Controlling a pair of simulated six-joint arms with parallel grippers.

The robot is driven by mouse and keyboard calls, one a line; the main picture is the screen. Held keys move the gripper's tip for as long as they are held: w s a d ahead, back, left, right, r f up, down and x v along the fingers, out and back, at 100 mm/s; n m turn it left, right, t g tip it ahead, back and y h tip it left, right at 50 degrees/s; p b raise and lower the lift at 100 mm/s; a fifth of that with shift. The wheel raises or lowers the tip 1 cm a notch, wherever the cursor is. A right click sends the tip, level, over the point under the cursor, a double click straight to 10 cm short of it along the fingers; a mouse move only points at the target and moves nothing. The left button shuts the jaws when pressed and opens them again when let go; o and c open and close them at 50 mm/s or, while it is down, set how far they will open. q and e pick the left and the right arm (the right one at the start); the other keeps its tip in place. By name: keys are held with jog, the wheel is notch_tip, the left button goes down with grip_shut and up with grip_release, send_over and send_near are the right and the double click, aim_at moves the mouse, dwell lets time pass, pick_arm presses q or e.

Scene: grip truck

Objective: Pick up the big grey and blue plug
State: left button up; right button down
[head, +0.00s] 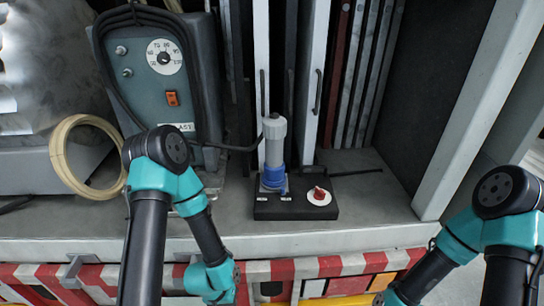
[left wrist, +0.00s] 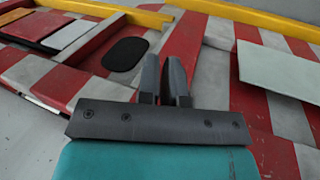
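The big plug (head: 274,148) has a grey upper body and a blue lower collar.
The black box carries a red knob (head: 319,194) beside the plug. A grey control unit (head: 160,75) with a dial stands at the left, near a coiled beige hose (head: 60,155). Metal rails rise behind the plug. The shelf (head: 380,205) right of the box is clear.

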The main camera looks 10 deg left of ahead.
pick_arm(q)
jog(key=o, duration=1.6)
jog(key=shift+c, duration=0.2)
jog(key=shift+a, duration=0.1)
